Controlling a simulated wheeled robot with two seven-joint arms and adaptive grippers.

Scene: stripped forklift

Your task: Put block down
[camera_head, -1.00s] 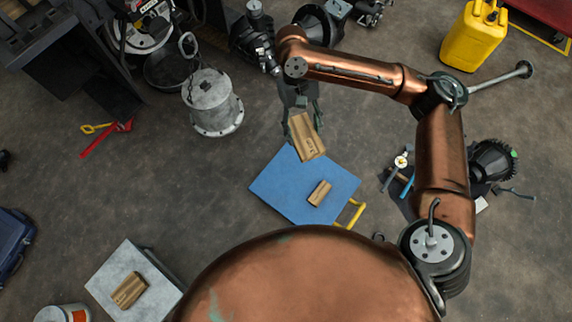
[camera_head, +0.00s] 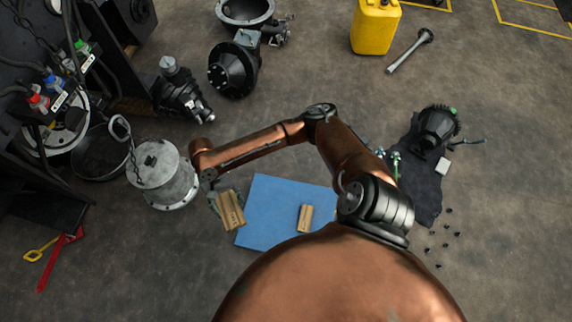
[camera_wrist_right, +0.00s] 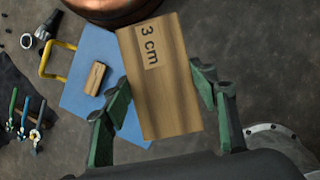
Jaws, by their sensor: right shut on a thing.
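My right gripper (camera_head: 219,193) is shut on a wooden block (camera_head: 231,212). In the right wrist view this block (camera_wrist_right: 160,80) has a "3 cm" label and sits between the green fingers. In the head view the held block appears just left of a blue board (camera_head: 265,203), partly overlapping its left edge. How high it is above the floor is hard to tell. A second wooden block (camera_head: 305,218) lies on the blue board, which also shows in the right wrist view (camera_wrist_right: 135,126). My left gripper is not in view.
A grey metal cylinder (camera_head: 163,180) stands just left of the gripper. A yellow handle (camera_wrist_right: 52,62) is at the board's edge. Black machine parts (camera_head: 233,69) lie behind, and a dark cloth with tools (camera_head: 425,165) lies right.

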